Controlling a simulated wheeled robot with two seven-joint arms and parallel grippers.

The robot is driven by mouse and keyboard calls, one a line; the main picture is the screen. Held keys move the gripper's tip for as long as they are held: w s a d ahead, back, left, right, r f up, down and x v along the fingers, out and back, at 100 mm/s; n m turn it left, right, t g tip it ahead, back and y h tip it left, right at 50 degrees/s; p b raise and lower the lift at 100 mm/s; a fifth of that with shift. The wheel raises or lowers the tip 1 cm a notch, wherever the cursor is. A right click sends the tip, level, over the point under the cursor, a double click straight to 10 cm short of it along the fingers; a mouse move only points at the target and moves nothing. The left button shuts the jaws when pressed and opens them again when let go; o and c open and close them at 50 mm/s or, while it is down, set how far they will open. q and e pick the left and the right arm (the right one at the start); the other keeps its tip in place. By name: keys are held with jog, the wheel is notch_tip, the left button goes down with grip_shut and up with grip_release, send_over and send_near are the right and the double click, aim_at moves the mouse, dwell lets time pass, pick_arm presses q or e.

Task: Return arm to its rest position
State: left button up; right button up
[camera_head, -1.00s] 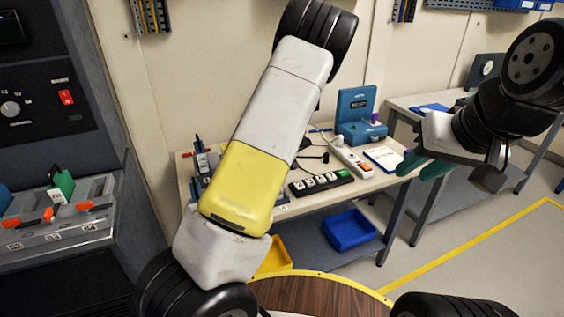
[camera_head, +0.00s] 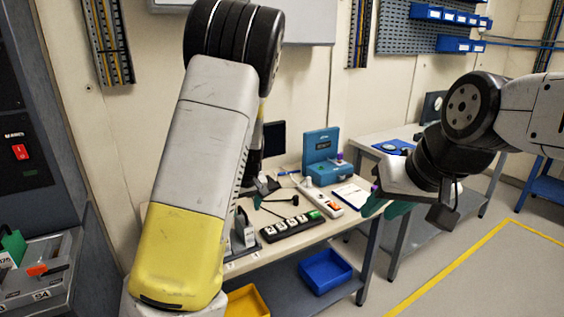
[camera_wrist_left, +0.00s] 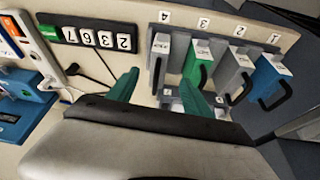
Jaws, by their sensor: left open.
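My left arm rises across the left of the head view as a grey and yellow link (camera_head: 205,130). A numbered rack (camera_wrist_left: 225,68) holding grey, green and blue modules shows beyond and to the right of the fingers. My right gripper (camera_head: 386,208) hangs at the right of the head view. Its green fingertips point down-left, and their gap is unclear.
The workbench (camera_head: 330,215) carries a black numbered strip (camera_head: 292,227), a white power strip (camera_head: 322,200) and a blue box (camera_head: 321,157). Blue (camera_head: 325,271) and yellow (camera_head: 246,301) bins sit below. A grey console stands at left. The floor at right is clear.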

pick_arm(q)
jog(key=s+d+r+m+t+h, duration=0.1)
jog(key=s+r+m+h, duration=0.1)
jog(key=s+r, duration=0.8)
jog(key=s+d+r+m+t+h, duration=0.1)
jog(key=s+r+m, duration=0.3)
jog(key=s+r, duration=0.6)
jog(key=s+h, duration=0.1)
jog(key=s, duration=0.7)
jog(key=shift+d+r+t, duration=0.25)
jog(key=shift+t, duration=0.05)
